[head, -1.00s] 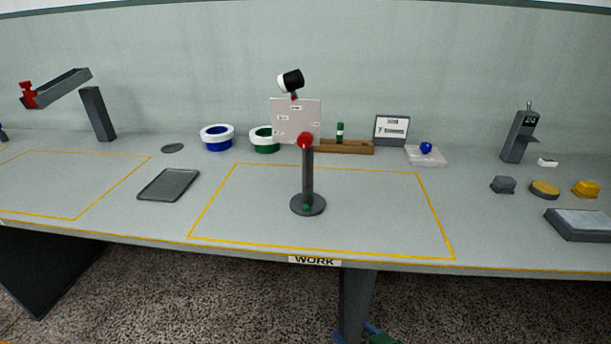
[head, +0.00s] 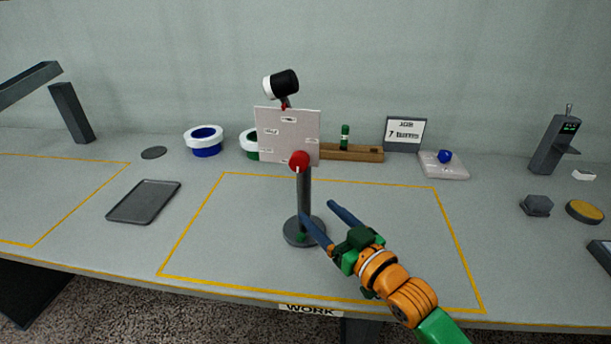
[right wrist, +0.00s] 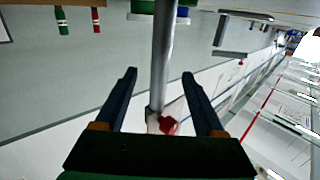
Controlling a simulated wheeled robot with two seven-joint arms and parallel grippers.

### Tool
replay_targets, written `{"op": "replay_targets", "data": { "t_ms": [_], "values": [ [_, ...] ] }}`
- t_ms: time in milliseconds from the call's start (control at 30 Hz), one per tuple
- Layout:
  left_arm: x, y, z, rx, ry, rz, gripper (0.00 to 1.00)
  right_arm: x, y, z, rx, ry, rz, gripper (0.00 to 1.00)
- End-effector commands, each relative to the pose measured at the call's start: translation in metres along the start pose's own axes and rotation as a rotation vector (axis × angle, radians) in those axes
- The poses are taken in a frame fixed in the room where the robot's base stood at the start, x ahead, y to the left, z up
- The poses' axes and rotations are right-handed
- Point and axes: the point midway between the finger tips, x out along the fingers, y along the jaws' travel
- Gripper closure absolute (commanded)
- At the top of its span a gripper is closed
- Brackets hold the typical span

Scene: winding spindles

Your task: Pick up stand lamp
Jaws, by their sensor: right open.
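The stand lamp has a dark round base (head: 290,236), a dark upright post (head: 305,190), a red knob (head: 299,161) and a black-and-white head (head: 281,83). It stands upright in the middle of the yellow-outlined work area. My right gripper (head: 317,209) is open and empty, low beside the post, its fingers pointing at it. In the right wrist view the post (right wrist: 162,55) runs between the two spread fingers of the gripper (right wrist: 160,74); I cannot tell if the tips reach past it. The red knob (right wrist: 169,125) shows there too. My left gripper is not in view.
A pale labelled panel (head: 275,130) shows behind the knob. Behind stand a blue-and-white ring (head: 204,141), a wooden rack (head: 355,153) and a job sign (head: 405,132). A dark tray (head: 144,201) lies left. The work area around the base is clear.

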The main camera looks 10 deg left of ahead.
Motion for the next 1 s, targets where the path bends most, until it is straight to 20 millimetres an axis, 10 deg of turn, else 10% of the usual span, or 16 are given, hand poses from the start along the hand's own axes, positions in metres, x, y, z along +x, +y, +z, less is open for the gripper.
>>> {"op": "replay_targets", "data": {
  "t_ms": [833, 1000],
  "values": [
    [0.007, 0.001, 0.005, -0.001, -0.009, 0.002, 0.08, 0.071, 0.000, -0.001, -0.001, 0.003, 0.000, 0.29],
    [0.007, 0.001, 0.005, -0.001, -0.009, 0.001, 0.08, 0.071, 0.000, -0.001, -0.001, 0.003, 0.000, 0.75]
  ]
}}
